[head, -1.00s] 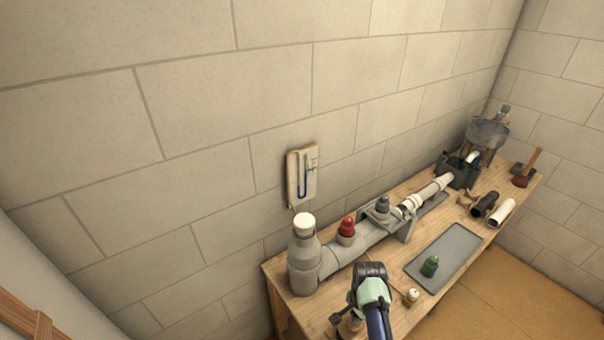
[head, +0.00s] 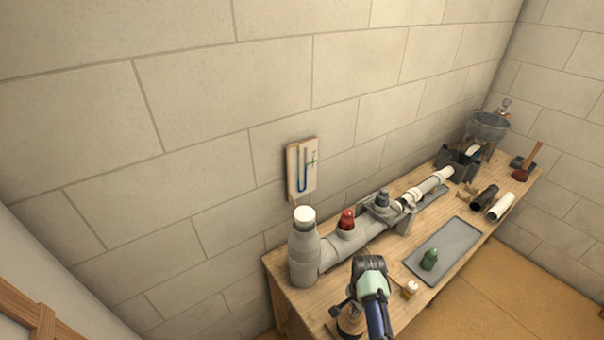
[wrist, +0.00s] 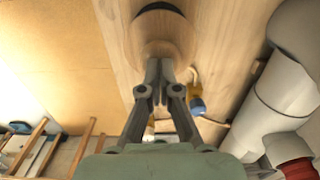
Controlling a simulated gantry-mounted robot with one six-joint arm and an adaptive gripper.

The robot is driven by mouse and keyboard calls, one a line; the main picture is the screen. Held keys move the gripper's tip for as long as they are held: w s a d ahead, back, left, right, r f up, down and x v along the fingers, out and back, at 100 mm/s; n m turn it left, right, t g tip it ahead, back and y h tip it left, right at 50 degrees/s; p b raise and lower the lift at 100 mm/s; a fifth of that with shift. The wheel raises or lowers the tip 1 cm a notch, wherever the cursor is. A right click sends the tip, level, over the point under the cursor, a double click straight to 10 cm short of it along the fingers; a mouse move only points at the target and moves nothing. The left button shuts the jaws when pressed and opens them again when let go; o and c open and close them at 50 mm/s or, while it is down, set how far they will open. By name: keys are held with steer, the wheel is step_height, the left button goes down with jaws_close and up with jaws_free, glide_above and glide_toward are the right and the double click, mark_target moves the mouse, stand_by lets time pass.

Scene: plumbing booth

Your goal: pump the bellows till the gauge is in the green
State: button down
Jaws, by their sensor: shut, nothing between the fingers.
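The gauge (head: 301,168) is a pale board on the wall with a U-shaped tube of blue liquid and a small green mark on its right side. The liquid level against the mark is too small to read surely. My gripper (wrist: 158,68) is shut and empty, its fingertips over or against a round wooden top (wrist: 165,32), which looks like the bellows. In the head view the wooden body (head: 350,321) shows under my gripper at the bench's near end, mostly hidden by my arm. I cannot tell whether the fingertips press on it.
A grey pipe (head: 335,253) with a white-capped upright end (head: 303,245), a red plug (head: 347,220) and a grey plug (head: 382,198) runs along the wooden bench. A grey tray (head: 455,240) holds a green plug (head: 429,259). A small yellowish-white bottle (head: 410,289) stands right of my gripper.

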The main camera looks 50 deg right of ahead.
steer(key=shift+f+b, duration=1.1)
steer(key=shift+f, duration=0.55)
step_height(320, 180, up, 5)
steer(key=p, duration=0.5)
steer(key=shift+f, duration=0.15)
